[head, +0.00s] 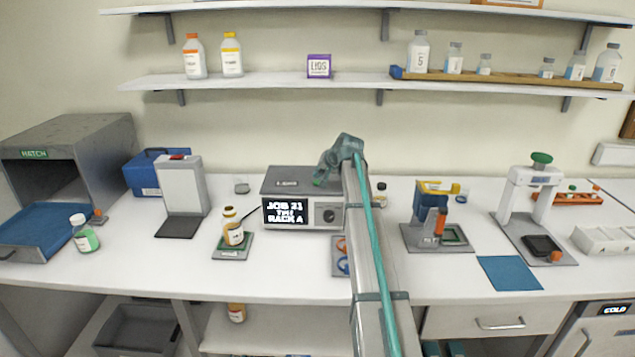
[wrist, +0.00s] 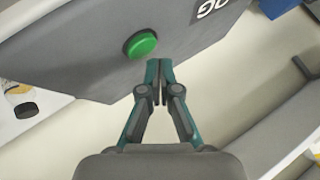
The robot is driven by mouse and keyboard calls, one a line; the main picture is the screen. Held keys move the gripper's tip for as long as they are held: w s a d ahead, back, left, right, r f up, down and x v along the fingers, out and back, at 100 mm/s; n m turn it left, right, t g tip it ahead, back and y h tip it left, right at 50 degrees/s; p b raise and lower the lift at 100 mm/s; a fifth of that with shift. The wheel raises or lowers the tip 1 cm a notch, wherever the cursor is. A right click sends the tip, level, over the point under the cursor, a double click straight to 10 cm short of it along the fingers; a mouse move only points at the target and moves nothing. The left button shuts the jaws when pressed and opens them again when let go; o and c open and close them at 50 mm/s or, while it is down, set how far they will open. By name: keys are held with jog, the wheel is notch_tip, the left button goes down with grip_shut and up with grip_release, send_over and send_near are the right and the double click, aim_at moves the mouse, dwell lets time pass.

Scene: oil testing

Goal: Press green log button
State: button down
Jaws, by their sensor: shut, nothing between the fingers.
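The green button (wrist: 141,43) is a round disc on the grey top of a box-shaped device (wrist: 190,45), beside partly visible white lettering ending in "OG". In the head view the device (head: 283,184) stands at the back middle of the bench, with a lit display reading partly "JOB 21" and "RACK A". My gripper (wrist: 160,82) is shut and empty. Its fingertips show just below and right of the button in the wrist view, with a small gap in the picture. In the head view my gripper (head: 325,175) is over the right part of the device top and largely hides the button.
An amber bottle (head: 232,228) stands left of the device on a small pad. A yellow-topped press-like fixture (head: 436,190) stands to the right. Shelves (head: 270,82) run along the wall above. Blue and orange rings lie in front of the device, partly behind my arm.

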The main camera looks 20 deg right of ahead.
jog(key=shift+r, duration=0.2)
jog(key=shift+r+p, duration=1)
jog(key=shift+r, duration=1.4)
